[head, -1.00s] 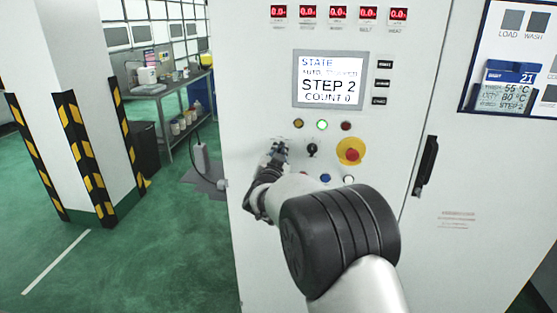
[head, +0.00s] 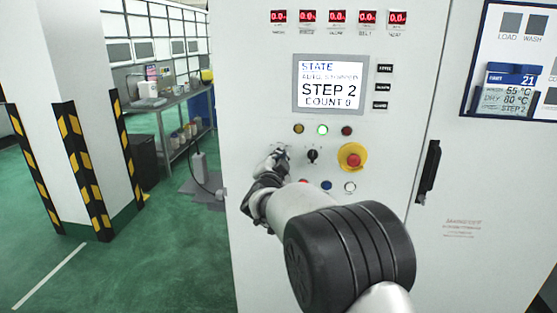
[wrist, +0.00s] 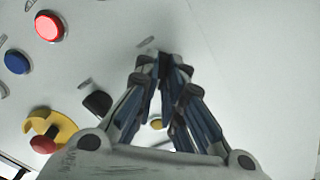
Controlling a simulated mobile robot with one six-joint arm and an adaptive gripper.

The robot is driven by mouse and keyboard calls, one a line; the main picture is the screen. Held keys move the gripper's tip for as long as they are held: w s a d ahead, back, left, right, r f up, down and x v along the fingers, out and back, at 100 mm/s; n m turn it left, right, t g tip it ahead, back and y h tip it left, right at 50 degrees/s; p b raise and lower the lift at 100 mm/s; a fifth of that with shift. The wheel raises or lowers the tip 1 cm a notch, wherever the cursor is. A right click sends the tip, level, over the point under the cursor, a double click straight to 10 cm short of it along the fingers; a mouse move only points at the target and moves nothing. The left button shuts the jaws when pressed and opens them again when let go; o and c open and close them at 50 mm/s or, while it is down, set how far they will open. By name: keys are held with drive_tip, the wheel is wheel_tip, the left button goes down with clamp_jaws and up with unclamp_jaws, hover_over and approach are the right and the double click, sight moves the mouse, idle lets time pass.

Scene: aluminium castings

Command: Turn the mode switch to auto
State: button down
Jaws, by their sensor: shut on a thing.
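My gripper (head: 278,152) is at the cabinet's front panel, left of a black rotary switch (head: 312,156). In the wrist view its fingers (wrist: 165,68) are shut on a small dark knob against the panel, which I take as the mode switch. The fingers hide most of this knob, so its pointing direction cannot be told. A small label plate (wrist: 147,42) lies just beyond the fingertips, too blurred to read. The black rotary switch (wrist: 97,103) also shows in the wrist view, apart from the fingers. The screen (head: 330,83) reads STATE, an AUTO line, STEP 2 and COUNT 0.
A red emergency stop on a yellow collar (head: 352,156) sits right of the switches. A lit green lamp (head: 322,130) is above, and a blue button (head: 326,185) below. A striped pillar (head: 88,150) and workbench (head: 175,105) stand left, with green floor between.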

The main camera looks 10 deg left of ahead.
drive_tip(key=c, duration=1.7)
unclamp_jaws()
drive_tip(key=shift+s, duration=0.1)
drive_tip(key=s, duration=1.1)
drive_tip(key=shift+s+a, duration=0.2)
drive_tip(key=shift+s, duration=0.2)
